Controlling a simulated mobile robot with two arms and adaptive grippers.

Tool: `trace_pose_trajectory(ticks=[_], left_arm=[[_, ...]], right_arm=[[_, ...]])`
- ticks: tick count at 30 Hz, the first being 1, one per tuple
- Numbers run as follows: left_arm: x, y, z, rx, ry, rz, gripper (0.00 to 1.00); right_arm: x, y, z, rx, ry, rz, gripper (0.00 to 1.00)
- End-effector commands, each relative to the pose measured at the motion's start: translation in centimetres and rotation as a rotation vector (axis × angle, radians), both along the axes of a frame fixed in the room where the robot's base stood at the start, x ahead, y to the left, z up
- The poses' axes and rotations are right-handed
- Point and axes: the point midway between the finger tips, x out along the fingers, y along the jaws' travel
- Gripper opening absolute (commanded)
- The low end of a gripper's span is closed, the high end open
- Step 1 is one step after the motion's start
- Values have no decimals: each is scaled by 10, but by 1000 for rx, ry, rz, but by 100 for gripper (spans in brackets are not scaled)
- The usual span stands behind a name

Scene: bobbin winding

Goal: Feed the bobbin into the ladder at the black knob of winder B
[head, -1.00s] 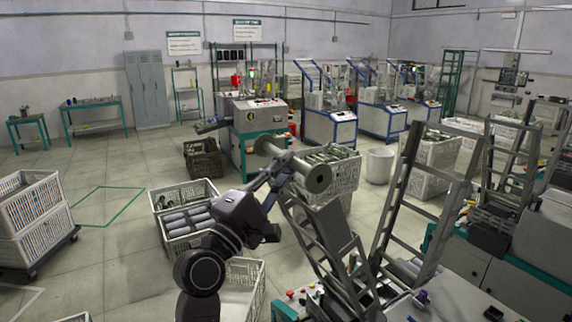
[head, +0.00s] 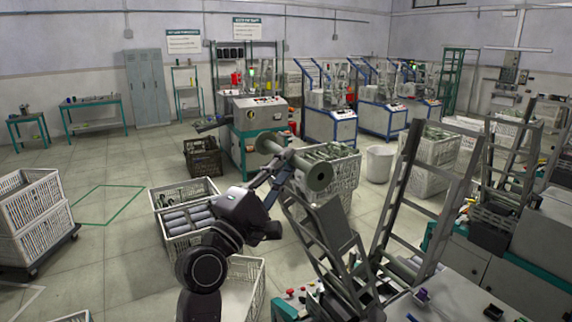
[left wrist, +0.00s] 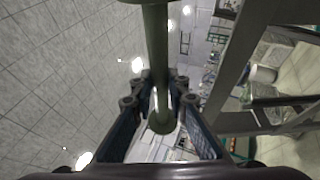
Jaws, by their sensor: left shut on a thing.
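A grey-green bobbin (head: 319,176) with a round flange at each end is held up in the air in the head view. My left gripper (head: 284,168) is shut on its shaft between the flanges. The left wrist view shows the bobbin's shaft (left wrist: 156,60) running between the two fingers (left wrist: 159,104). A grey metal ladder (head: 306,232) leans just below and right of the bobbin, apart from it. A taller ladder (head: 402,170) stands further right on the near machine. I cannot tell which knob is the black one. My right gripper is not in view.
White crates of bobbins (head: 188,190) stand on the floor left of my arm. Another ladder rack (head: 510,165) stands at the right. The floor at left is mostly open.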

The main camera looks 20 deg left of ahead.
Motion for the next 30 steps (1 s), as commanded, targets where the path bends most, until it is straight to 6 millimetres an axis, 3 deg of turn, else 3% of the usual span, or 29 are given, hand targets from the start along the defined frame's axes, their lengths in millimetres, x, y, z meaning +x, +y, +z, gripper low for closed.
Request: trace_pose_trajectory(ticks=[30], left_arm=[[18, -15, -54, -1, -1, 0, 0]], right_arm=[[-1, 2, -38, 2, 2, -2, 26]])
